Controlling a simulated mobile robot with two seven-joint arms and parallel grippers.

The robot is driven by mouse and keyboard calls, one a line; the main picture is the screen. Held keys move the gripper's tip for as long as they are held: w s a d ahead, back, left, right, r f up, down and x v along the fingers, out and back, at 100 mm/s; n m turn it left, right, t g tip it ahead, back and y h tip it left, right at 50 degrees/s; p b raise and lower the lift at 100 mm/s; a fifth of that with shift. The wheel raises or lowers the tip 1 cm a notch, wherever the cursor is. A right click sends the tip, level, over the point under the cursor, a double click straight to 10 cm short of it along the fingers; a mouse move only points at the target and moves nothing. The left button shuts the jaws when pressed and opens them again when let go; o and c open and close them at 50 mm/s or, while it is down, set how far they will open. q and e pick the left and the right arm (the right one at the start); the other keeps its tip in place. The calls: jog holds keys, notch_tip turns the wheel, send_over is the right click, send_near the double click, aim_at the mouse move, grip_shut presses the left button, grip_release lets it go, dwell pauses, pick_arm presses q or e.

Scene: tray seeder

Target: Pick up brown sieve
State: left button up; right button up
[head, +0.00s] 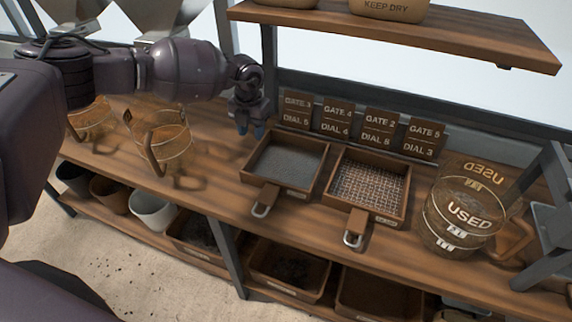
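Two square wooden-framed sieves lie side by side on the bench, handles toward the front. The left sieve (317,186) has a fine grey mesh. The right sieve (401,207) has a coarser, brownish mesh; both frames are brown. Each handle has a metal loop at its end. My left gripper (251,131) points down above the bench, behind and left of the left sieve. Its bluish fingertips are apart with nothing between them. My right gripper is not in view.
Clear jugs (166,148) stand at the left and a large jug marked USED (463,215) at the right. Dial signs (337,122) stand behind the sieves. An upper shelf (400,28) overhangs the back. Pots and trays sit on the lower shelf.

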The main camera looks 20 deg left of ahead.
aim_at(253, 152)
pick_arm(q)
notch_tip(253, 152, down, 4)
jog(key=shift+r, duration=0.25)
jog(key=shift+f+b, duration=0.65)
jog(key=shift+f, duration=1.95)
jog(key=shift+s+r, duration=0.1)
grip_shut()
